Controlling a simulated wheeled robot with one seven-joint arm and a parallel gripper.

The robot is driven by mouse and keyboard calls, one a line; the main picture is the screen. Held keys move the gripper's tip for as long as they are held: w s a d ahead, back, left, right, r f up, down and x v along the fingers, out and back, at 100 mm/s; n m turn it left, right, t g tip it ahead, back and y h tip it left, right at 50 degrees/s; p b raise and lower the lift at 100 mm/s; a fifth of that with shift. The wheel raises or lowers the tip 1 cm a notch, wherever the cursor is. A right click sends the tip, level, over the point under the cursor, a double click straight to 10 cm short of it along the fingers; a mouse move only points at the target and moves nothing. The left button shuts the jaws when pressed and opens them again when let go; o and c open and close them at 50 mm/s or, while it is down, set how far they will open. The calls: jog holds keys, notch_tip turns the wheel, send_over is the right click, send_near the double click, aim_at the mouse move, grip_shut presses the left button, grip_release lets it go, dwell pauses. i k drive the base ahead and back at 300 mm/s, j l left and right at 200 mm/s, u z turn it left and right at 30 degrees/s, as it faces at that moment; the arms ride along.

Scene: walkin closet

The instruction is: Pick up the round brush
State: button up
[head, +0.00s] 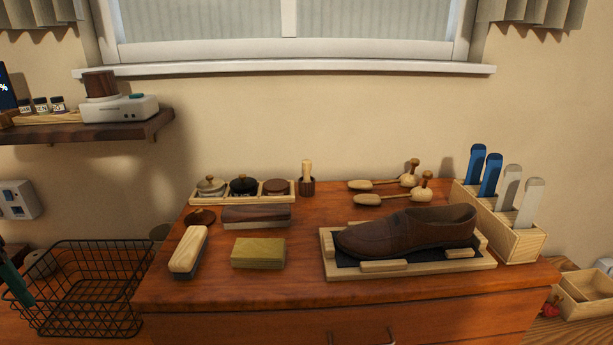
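A small round dark-brown wooden piece (200,216) sits on the left of the wooden dresser top (300,250), just in front of the jar tray. It looks most like the round brush, but its bristles cannot be made out. An upright piece with a pale handle (307,170) and a dark round base stands at the back middle; I cannot tell whether it is a brush. Two oblong brushes lie near the round piece: a dark-topped one (256,215) to its right and a pale-topped one (188,250) in front. My gripper is not in view.
A tray (292,199) holds three lidded jars. A yellowish block (258,253) lies at front centre. A brown shoe (410,232) rests on a wooden-framed stand at right, beside a box (525,242) of shoe horns. A wire basket (85,290) stands left, below a shelf (90,128).

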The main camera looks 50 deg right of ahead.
aim_at(306, 163)
jog(key=z, duration=2.15)
jog(key=u, duration=2.1)
jog(key=k+l+u, duration=0.25)
jog(key=k, duration=0.25)
jog(key=k+u, duration=0.3)
jog(key=k, duration=0.2)
jog(key=j, duration=0.1)
